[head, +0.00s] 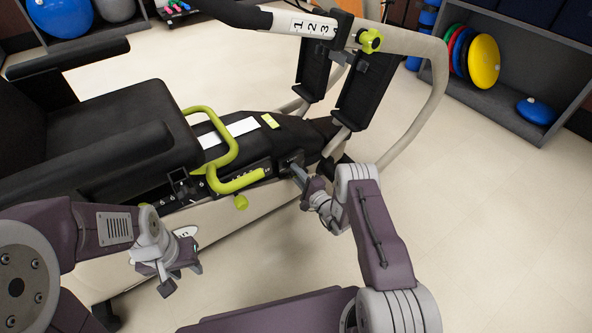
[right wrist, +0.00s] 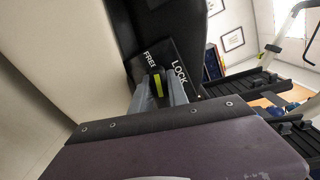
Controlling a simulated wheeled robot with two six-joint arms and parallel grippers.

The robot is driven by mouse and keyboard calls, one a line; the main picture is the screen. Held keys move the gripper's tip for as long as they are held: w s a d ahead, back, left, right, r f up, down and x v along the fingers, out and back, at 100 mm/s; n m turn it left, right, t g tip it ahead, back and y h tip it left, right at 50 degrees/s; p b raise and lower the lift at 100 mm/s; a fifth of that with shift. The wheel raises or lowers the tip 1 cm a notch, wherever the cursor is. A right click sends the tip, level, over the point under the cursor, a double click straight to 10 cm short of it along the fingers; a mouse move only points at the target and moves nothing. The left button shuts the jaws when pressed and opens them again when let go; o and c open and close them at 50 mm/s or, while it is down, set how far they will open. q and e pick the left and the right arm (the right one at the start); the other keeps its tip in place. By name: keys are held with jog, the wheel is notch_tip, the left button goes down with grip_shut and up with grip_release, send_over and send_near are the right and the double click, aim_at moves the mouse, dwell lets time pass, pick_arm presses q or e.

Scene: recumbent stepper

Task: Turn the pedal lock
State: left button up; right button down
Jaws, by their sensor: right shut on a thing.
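The recumbent stepper (head: 255,125) fills the middle of the head view. In the right wrist view the pedal lock (right wrist: 158,84) is a dark knob with a yellow-green stripe, beside white words that read LOCK and, partly hidden, FREE. My right gripper (head: 292,166) is at the stepper's near side, below the pedals. Its fingers (right wrist: 160,92) are shut on the pedal lock. The knob itself is hidden by the gripper in the head view. The stripe points between the two words. My left gripper (head: 180,278) is open and empty, in front of the seat.
A shelf with discs (head: 484,62) is at the back right. The floor (head: 480,220) at right is clear.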

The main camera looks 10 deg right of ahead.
jog(key=shift+f+n+p, duration=0.2)
jog(key=shift+n+p, duration=0.25)
jog(key=shift+n, duration=1.15)
jog(key=c, duration=1.3)
grip_release()
jog(key=shift+s+r+p, duration=0.1)
jog(key=shift+s+p, duration=0.1)
jog(key=shift+p, duration=0.15)
jog(key=p+v, duration=0.5)
jog(key=v, duration=0.3)
jog(key=shift+s, duration=0.35)
jog(key=shift+d, duration=0.15)
